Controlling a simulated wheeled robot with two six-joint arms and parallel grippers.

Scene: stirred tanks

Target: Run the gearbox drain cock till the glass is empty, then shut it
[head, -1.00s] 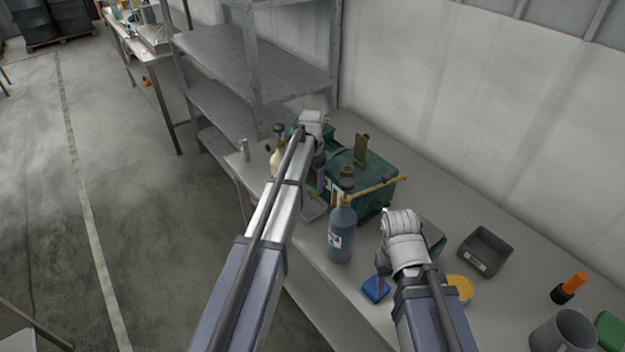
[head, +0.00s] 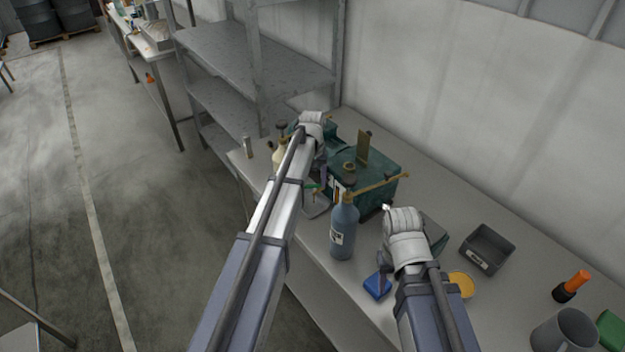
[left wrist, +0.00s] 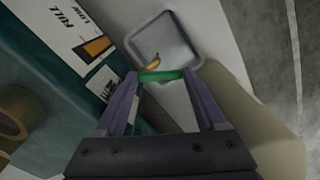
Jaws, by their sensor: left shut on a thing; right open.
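The green gearbox (head: 372,172) stands on the bench, with a brass filler on top. My left gripper (left wrist: 160,78) is shut on the green handle (left wrist: 162,74) of the drain cock at the gearbox's near left side. The brass cock (left wrist: 153,61) shows just beyond the handle, over a grey tray (left wrist: 178,28). The sight glass (left wrist: 97,47), beside the FULL and LOW label, shows an amber part and a dark part; its exact level is hard to tell. My right gripper (head: 402,222) is open over the bench, right of the gearbox; its fingertips are mostly hidden.
A blue bottle (head: 344,231) stands close in front of the gearbox, and a cream bottle (head: 279,158) behind my left arm. A dark bin (head: 487,248), a yellow dish (head: 461,284), a blue item (head: 377,286) and a grey mug (head: 565,332) are to the right.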

